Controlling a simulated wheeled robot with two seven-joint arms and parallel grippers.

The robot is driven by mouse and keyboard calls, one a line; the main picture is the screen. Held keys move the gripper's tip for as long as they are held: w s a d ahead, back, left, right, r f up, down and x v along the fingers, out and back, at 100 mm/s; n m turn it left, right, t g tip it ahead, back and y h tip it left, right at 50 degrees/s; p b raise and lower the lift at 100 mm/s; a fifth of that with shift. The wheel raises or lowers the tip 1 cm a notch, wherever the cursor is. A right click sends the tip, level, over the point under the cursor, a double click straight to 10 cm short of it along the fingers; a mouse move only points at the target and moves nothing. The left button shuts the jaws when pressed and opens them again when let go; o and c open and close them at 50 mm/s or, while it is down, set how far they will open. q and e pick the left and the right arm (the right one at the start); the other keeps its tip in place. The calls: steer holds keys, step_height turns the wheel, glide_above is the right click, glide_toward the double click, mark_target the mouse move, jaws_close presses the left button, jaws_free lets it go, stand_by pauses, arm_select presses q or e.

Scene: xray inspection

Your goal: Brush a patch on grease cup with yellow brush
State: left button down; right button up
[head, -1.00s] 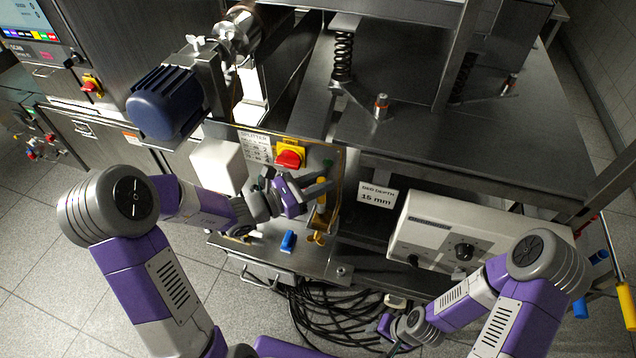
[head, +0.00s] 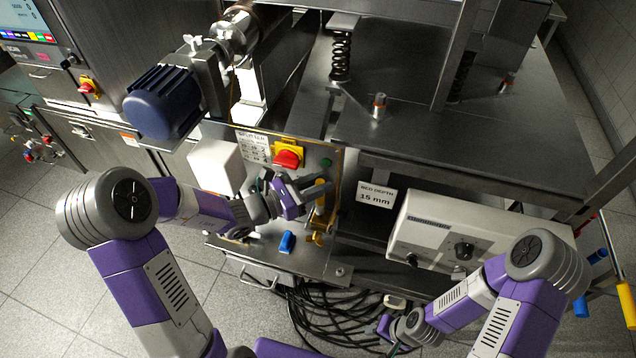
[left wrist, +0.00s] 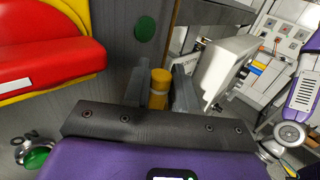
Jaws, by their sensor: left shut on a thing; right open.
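The yellow brush (head: 320,193) stands upright in front of the splitter panel. My left gripper (head: 312,189) is shut on its yellow handle. The left wrist view shows the handle (left wrist: 159,82) between the two grey fingers. A yellow-brass piece (head: 318,238) sits just below, at the shelf; I cannot tell whether it is part of the brush or its holder. I cannot make out the grease cup for certain. My right gripper (head: 388,328) is low at the bottom centre, apart from these things, its fingers small and partly hidden.
A blue object (head: 287,242) stands on the small metal shelf (head: 262,256). A red and yellow switch (head: 287,156) and a green button (head: 326,162) are on the panel. A white control box (head: 480,235) is to the right. Black cables (head: 325,315) hang below.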

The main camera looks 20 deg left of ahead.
arm_select(q)
steer(key=shift+f+b, duration=0.4)
stand_by(1.2)
steer(key=shift+s+d, duration=0.15)
steer(key=shift+s+d, duration=0.6)
steer(key=shift+s, duration=0.05)
steer(key=shift+a, duration=0.1)
stand_by(0.3)
steer(key=shift+w+a, duration=0.6)
steer(key=shift+w, duration=0.1)
steer(key=shift+s+d+b, duration=0.3)
steer(key=shift+s+d, duration=0.4)
steer(key=shift+w+a, duration=0.1)
